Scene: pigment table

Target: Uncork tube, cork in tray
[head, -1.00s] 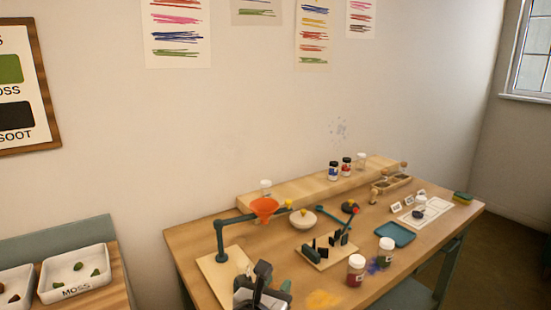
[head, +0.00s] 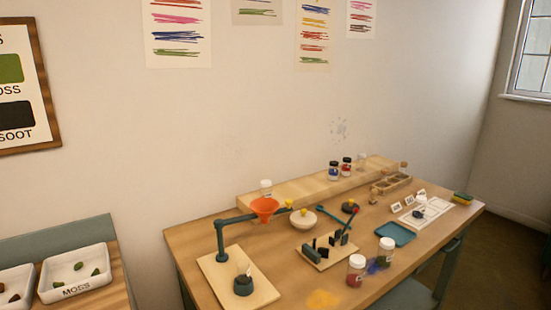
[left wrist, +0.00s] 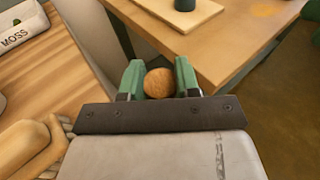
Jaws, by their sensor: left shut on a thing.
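In the left wrist view my left gripper (left wrist: 158,76), with green fingers, is shut on a round brown cork (left wrist: 158,84). It holds the cork in the air past the table's near left edge. In the head view a clear tube (head: 244,269) stands upright in a dark round holder (head: 243,286) on the funnel stand's board, with no cork visible on it. The holder also shows at the top of the left wrist view (left wrist: 185,4). A teal tray (head: 396,235) lies on the right part of the table and looks empty. My right gripper is in no view.
An orange funnel (head: 264,207) hangs on an arm above the board. A rack with dark pieces (head: 328,250) stands mid-table. Jars (head: 356,270) stand near the front edge. A white MOSS tray (head: 77,273) is on a side table at left.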

